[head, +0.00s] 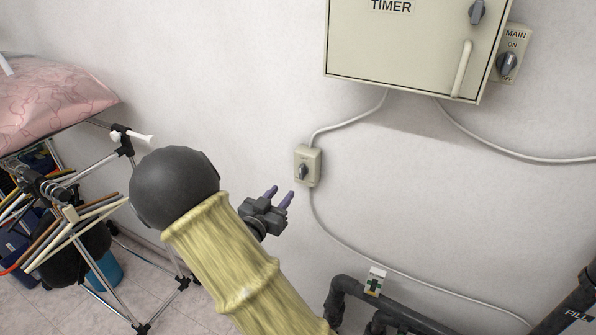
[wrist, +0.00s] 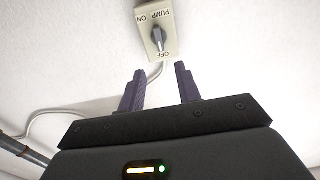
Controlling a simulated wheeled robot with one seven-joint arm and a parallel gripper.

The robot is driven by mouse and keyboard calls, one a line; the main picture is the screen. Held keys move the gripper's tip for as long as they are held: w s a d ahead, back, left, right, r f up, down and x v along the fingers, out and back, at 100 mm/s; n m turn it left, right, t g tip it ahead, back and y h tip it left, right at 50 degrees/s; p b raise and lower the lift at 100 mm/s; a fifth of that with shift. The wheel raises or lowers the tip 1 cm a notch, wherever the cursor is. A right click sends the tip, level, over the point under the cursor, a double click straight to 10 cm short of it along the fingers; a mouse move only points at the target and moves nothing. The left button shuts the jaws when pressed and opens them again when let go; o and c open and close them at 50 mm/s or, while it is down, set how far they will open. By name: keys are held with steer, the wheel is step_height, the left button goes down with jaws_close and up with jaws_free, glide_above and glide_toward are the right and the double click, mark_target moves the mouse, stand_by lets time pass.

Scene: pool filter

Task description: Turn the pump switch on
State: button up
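The pump switch (head: 308,166) is a small beige box with a dark rotary knob on the white wall, below the timer cabinet. In the wrist view the switch plate (wrist: 169,20) reads PUMP, ON and OFF, upside down. Its grey knob (wrist: 158,40) has one end near the OFF mark. My gripper (head: 280,194) is just left of and below the switch in the head view, apart from it. In the wrist view its two purple fingers (wrist: 160,72) are spread with nothing between them, and the switch lies beyond the fingertips.
The timer cabinet (head: 400,45) with a handle is above, and a MAIN switch (head: 508,65) is at its right. Cables run along the wall. Dark pipes (head: 400,318) are below. A rack with poles (head: 75,225) and a pink cushion (head: 50,105) stand at left.

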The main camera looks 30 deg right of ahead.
mark_target(300, 171)
steer(key=p+x, duration=0.2)
steer(key=x, duration=0.9)
steer(key=shift+p, duration=0.35)
steer(key=shift+c, duration=0.4)
jaws_close()
